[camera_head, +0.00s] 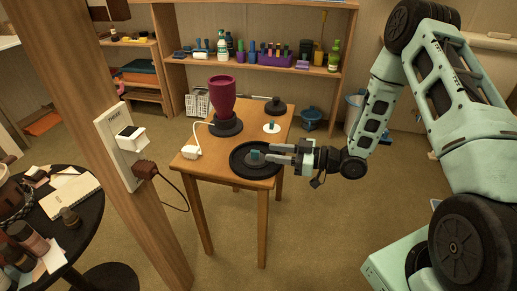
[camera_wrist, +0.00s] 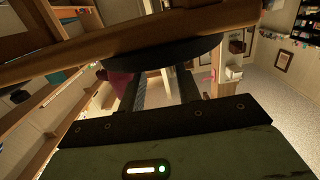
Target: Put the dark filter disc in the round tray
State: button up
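The round black tray (camera_head: 236,169) sits on the front end of the small wooden table. A dark disc with a teal knob (camera_head: 254,155), which looks like the dark filter disc, lies inside the tray. My gripper (camera_head: 271,153) is just right of the knob, over the tray's right side, fingers pointing left. Its fingers are apart, and the knob shows beyond their tips. In the wrist view, which looks upside down, my gripper (camera_wrist: 162,88) has its fingers spread below a dark round shape that looks like the tray (camera_wrist: 165,53). The knob is not clear there.
A maroon vessel on a dark base (camera_head: 222,98), a white disc with a teal knob (camera_head: 271,128), a black knobbed disc (camera_head: 275,106) and a white plug (camera_head: 191,151) share the table (camera_head: 211,174). A wooden post (camera_head: 117,140) stands left.

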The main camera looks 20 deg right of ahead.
jog(key=a+r+h, duration=0.1)
jog(key=w+a+g+h, duration=0.1)
jog(key=h, duration=0.1)
jog(key=a+r+g+h, duration=0.1)
jog(key=shift+w+a+r+h, duration=0.2)
jog(key=shift+w+r+h, duration=0.1)
jog(key=shift+r+h, duration=0.1)
jog(key=s+a+r+m+g+h, duration=0.1)
jog(key=s+a+r+g+h, duration=0.1)
jog(key=s+a+r+h, duration=0.3)
jog(key=s+a+r+m+g+h, duration=0.1)
jog(key=s+a+r+g+h, duration=0.15)
jog(key=s, duration=0.55)
jog(key=s+a+r+g, duration=0.1)
jog(key=s+r+g, duration=0.1)
jog(key=s, duration=0.6)
jog(key=s+a+r+m+g+h, duration=0.1)
jog(key=s+r, duration=0.1)
jog(key=s, duration=0.7)
jog(key=shift+s+r+g, duration=0.2)
jog(key=shift+r+g, duration=0.15)
jog(key=shift+r, duration=0.05)
